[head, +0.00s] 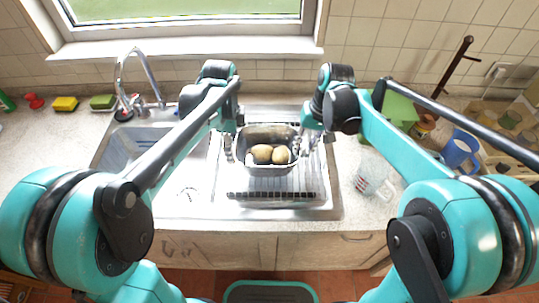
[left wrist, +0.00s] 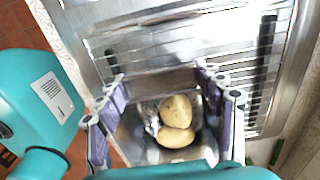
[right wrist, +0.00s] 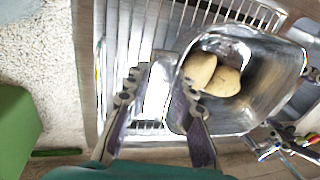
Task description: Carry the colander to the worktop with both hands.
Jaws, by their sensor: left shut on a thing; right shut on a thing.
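The metal colander (head: 268,132) is over the ribbed steel drainboard (head: 222,205) and holds two potatoes (head: 262,153). I cannot tell whether its base touches the drainboard. It also shows in the left wrist view (left wrist: 135,135) and the right wrist view (right wrist: 255,112). My left gripper (head: 232,143) is shut on its left side. My right gripper (head: 309,141) is shut on its right side. The fingers straddle the rim in both wrist views. The pale worktop (head: 362,212) lies to the right of the drainboard.
A glass measuring jug (head: 371,180) stands on the worktop, right of the drainboard. The sink basin (head: 130,146) and tap (head: 140,75) are at left. Sponges (head: 65,104) lie farther left.

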